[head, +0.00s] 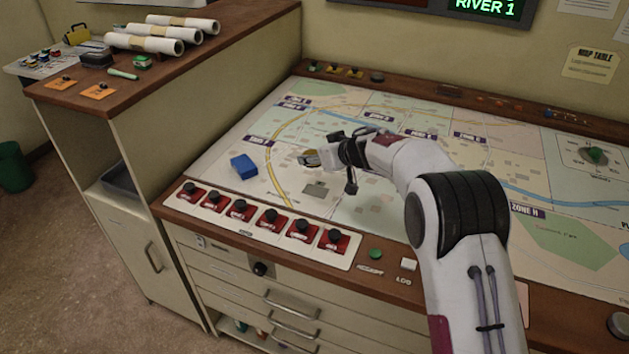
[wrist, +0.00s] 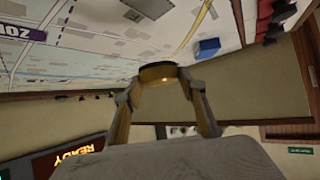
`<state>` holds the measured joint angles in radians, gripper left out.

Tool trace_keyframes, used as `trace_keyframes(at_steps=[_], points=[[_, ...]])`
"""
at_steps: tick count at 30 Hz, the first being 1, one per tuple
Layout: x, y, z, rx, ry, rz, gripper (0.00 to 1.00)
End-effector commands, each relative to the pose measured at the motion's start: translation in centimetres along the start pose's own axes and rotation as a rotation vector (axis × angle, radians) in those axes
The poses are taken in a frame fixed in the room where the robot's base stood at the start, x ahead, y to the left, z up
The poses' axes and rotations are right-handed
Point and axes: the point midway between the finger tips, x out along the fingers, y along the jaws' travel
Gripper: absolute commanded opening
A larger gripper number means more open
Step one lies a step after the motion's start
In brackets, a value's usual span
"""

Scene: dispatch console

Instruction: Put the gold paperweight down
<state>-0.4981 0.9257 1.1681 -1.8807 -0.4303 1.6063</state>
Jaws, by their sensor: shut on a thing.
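The gold paperweight (wrist: 158,76) is a short round piece with a dark face, held between the fingertips of my gripper (wrist: 160,90) in the wrist view. In the head view the paperweight (head: 310,157) is small and partly covered by my gripper (head: 318,158), over the left part of the map table (head: 330,104). My gripper is shut on it and lies nearly level. I cannot tell whether the paperweight touches the map or is just above it.
A blue block (head: 243,167) lies on the map left of my gripper; it also shows in the wrist view (wrist: 206,48). A row of red switches (head: 239,208) lines the front edge. A raised side counter (head: 160,75) stands at the left. Bare map surrounds the gripper.

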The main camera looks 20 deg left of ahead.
Motion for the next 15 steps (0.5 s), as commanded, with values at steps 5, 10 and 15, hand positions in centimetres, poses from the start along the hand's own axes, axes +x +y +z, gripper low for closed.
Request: trace_keyframes(at_steps=[5,10,15], points=[[1.2,0.0,1.8,0.002,0.000,-0.001,0.00],[2.2,0.0,3.2,0.001,0.000,0.000,0.00],[2.5,0.0,3.7,-0.001,0.002,0.000,0.00]])
